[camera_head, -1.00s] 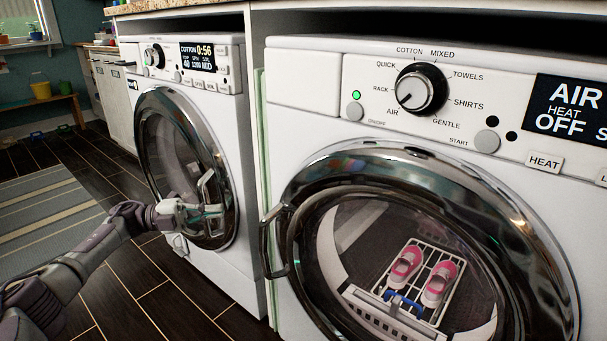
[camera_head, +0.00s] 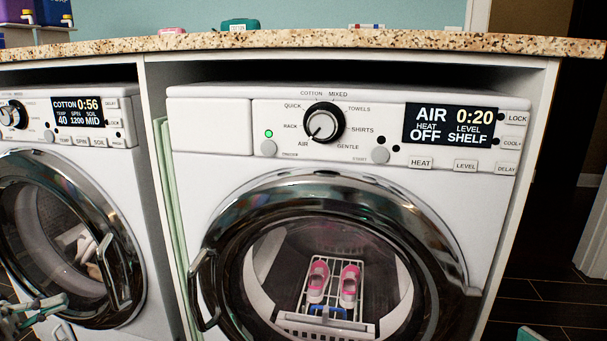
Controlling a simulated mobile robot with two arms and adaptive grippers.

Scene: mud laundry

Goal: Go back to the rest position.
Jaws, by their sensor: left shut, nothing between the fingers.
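My left gripper (camera_head: 40,306) is at the lower left edge of the head view, cut off in part. It is shut and empty, in front of the lower part of the washer door (camera_head: 119,275). I cannot tell whether it touches the door. A teal sliver (camera_head: 530,334) at the bottom right edge may be the tip of my right gripper; too little shows to tell its state.
The dryer (camera_head: 210,190) fills the middle, its door closed, with pink shoes (camera_head: 317,282) on a rack inside. Its door handle (camera_head: 200,290) sticks out. A speckled countertop (camera_head: 300,41) runs above. Dark floor (camera_head: 550,300) is open at right.

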